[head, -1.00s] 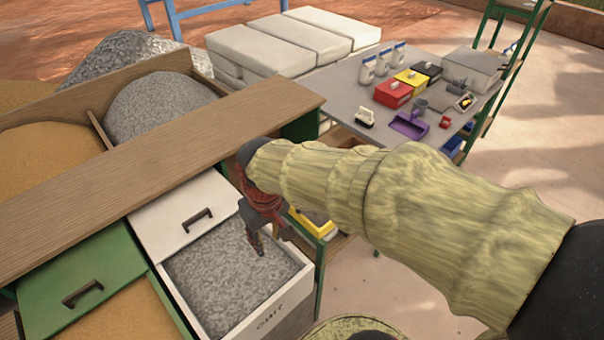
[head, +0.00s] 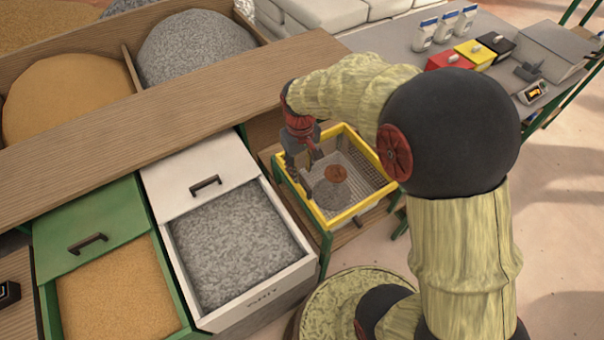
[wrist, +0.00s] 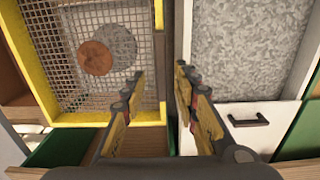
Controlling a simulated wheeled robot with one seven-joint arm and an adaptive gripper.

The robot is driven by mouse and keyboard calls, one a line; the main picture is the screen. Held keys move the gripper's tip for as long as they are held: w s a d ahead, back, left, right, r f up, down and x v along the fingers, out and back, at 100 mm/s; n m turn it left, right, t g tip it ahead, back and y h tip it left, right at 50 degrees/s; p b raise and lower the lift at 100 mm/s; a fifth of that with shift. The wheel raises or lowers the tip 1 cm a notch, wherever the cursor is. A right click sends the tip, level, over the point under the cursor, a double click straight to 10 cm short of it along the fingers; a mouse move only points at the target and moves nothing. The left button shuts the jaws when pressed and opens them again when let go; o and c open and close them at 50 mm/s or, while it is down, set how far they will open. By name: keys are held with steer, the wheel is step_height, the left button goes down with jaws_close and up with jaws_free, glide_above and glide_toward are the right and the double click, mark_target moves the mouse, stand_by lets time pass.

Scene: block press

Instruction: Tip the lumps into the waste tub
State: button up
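The yellow-framed mesh sieve (head: 352,218) sits right of the grey-filled drawer. A brown lump (head: 335,173) and a round grey patch (head: 331,194) show in it; I cannot tell whether the grey is a lump or lies below the mesh. The wrist view also shows the sieve (wrist: 40,75), the brown lump (wrist: 95,57) and the grey patch (wrist: 120,42). My gripper (head: 307,172) is at the sieve's left rim. In the wrist view, its fingers (wrist: 159,75) are apart, with the rim side between them. I cannot identify a waste tub.
A white-fronted drawer (head: 287,281) holds grey grit; a green one (head: 47,306) holds sandy material. A wooden ledge (head: 190,98) runs behind them. The floor at right is clear.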

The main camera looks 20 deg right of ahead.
mark_target(301, 177)
steer(key=shift+f+b, duration=0.3)
steer(key=shift+f, duration=1.3)
steer(key=shift+c, duration=0.6)
steer(key=shift+s, duration=0.1)
jaws_close()
